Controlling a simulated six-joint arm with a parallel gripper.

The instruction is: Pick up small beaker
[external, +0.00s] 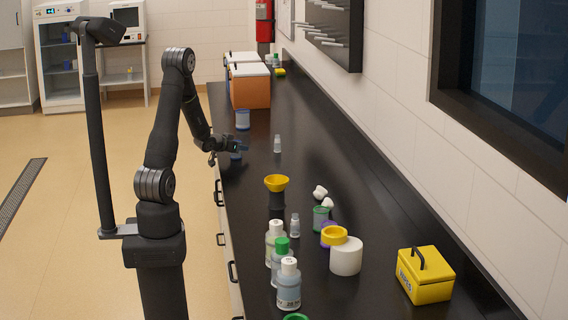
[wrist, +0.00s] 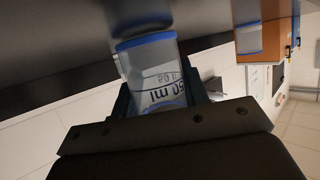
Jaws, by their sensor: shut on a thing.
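The small beaker (wrist: 155,72) is clear, with a blue rim and "50 ml" printed on its side. It fills the middle of the wrist view, between the two fingers of my gripper (wrist: 160,92), which is shut on it. In the external view my gripper (external: 236,147) is over the left edge of the black counter, and the beaker shows as a small blue patch (external: 236,155), partly hidden by the fingers. The beaker is at or just above the counter; I cannot tell whether it touches.
A larger blue beaker (external: 242,119) stands behind my gripper, before an orange box (external: 250,88). A small bottle (external: 277,144) stands to the right. The counter's right middle is clear.

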